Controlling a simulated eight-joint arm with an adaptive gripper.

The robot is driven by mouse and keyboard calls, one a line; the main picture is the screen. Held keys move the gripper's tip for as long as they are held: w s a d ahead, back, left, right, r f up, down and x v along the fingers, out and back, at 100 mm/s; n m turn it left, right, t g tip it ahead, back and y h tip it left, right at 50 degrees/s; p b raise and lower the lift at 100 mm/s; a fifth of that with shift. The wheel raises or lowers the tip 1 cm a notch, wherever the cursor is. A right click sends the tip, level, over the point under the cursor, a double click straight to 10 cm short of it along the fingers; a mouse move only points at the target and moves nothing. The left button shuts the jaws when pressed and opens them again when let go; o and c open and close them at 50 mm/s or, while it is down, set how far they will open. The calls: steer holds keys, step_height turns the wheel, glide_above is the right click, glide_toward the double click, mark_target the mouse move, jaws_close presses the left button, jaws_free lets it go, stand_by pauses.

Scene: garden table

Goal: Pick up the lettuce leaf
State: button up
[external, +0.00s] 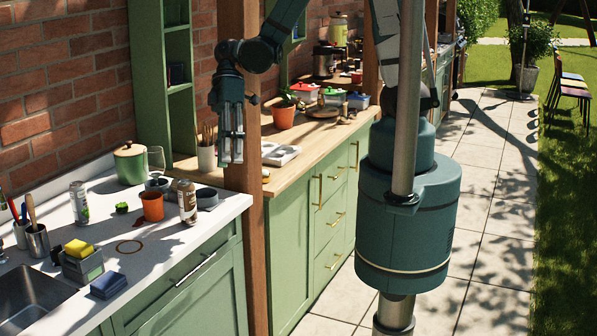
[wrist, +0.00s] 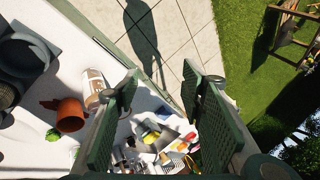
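The lettuce leaf, a small bright green clump (external: 122,208), lies on the white countertop between a can and an orange pot. It also shows in the wrist view at the lower left (wrist: 53,134), outside the space between my fingers. My gripper (external: 231,158) hangs pointing down above the counter area, to the right of the leaf and well apart from it. In the wrist view my gripper's two green finger pads (wrist: 160,85) stand apart with nothing held between them.
An orange pot (external: 152,206) and a can (external: 187,202) stand right of the leaf; another can (external: 79,203) stands left. A ring (external: 129,246), yellow sponge (external: 78,248) and sink (external: 28,296) lie nearer. A wooden post (external: 241,100) rises close to my gripper in the picture.

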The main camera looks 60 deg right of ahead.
steer(key=w+f+n+t+h+b, duration=0.15)
steer(key=w+f, duration=0.25)
steer(key=w, duration=1.1)
steer(key=w+f+n+t+h+b, duration=0.1)
steer(key=w+f+n+h+b, duration=0.2)
steer(key=w, duration=1.1)
steer(key=n+b, duration=0.2)
steer(key=n, duration=0.1)
glide_toward(121, 204)
steer(key=shift+d+f+t+h, duration=0.3)
steer(key=shift+f+h, duration=0.15)
steer(key=shift+f, duration=0.3)
steer(key=shift+a+f+n, duration=0.1)
steer(key=shift+a+n, duration=0.45)
steer(key=shift+a, duration=0.05)
steer(key=shift+f, duration=1.3)
steer(key=shift+s+a+f, duration=0.1)
steer(key=shift+f, duration=2.5)
